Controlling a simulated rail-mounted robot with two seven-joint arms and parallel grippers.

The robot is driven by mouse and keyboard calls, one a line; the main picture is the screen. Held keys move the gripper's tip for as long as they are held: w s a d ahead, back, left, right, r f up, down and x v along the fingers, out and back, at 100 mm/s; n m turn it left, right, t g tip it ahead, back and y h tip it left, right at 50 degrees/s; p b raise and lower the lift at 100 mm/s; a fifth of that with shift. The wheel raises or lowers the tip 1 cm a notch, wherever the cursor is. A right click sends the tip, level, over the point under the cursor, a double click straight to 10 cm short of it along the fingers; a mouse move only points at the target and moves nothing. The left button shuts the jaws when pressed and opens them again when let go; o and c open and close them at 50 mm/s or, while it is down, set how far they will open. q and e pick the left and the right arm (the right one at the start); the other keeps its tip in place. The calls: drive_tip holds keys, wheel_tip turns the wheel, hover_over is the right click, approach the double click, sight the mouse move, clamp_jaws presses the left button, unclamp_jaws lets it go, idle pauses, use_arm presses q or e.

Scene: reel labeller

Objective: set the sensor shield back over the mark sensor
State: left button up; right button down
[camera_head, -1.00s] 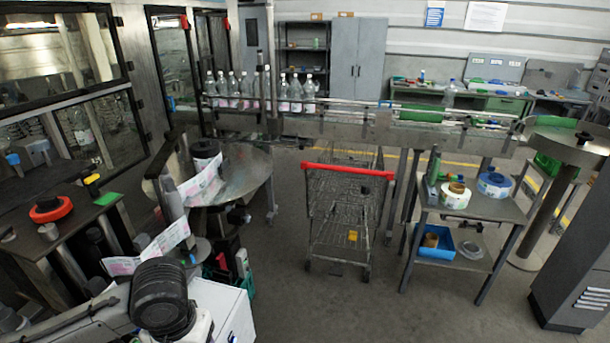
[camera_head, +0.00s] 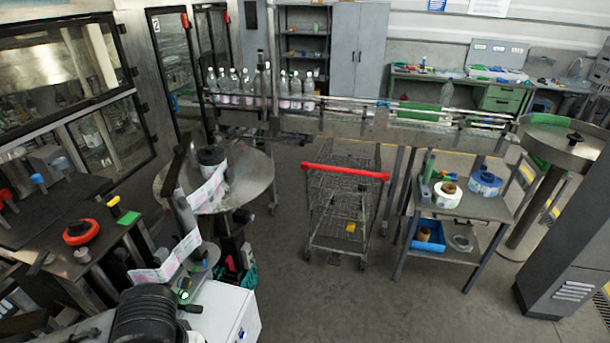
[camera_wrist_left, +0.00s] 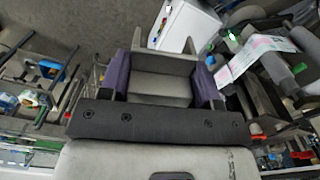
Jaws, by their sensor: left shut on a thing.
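My left gripper (camera_wrist_left: 160,78) is shut on a plain grey angular piece (camera_wrist_left: 160,88), which looks like the sensor shield, held between its two dark purple-grey pads. Two short prongs of the piece point away from the palm. In the head view my left arm's black ribbed wrist is at the bottom left; its fingers and the piece cannot be made out there. A small green light (camera_head: 184,295), likely on the mark sensor, glows beside the label strip (camera_head: 158,272). It also shows in the wrist view (camera_wrist_left: 232,36), right of and apart from the held piece. My right gripper is not in view.
A white cabinet (camera_head: 228,312) stands just right of the green light. A round steel table (camera_head: 250,175) is behind the label strip. A shopping cart (camera_head: 345,205) and a small trolley (camera_head: 480,215) stand to the right, with open floor in front.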

use_arm(q)
drive_tip(key=shift+w+a+f+n+p, duration=0.15)
drive_tip(key=shift+w+a+f+n, duration=2.15)
drive_tip(key=shift+a, duration=2.25)
drive_tip(key=shift+w+a+f+n+p, duration=0.2)
drive_tip(key=shift+w+a+f+n, duration=1)
drive_tip(key=shift+a+f+n, duration=2.25)
drive_tip(key=shift+w+a+f+n+p, duration=0.15)
drive_tip(key=shift+w+a+f+n, duration=1.45)
drive_tip(key=shift+a+f, duration=3.2)
drive_tip(key=shift+w+a+r, duration=0.2)
drive_tip(key=shift+a+r, duration=0.05)
drive_tip(key=shift+a, duration=0.55)
drive_tip(key=shift+w+a+r, duration=0.2)
drive_tip(key=shift+a, duration=0.55)
drive_tip(key=shift+a+n, duration=0.1)
drive_tip(key=shift+n, duration=0.15)
drive_tip(key=shift+w+f, duration=0.1)
drive_tip(key=shift+f, duration=0.05)
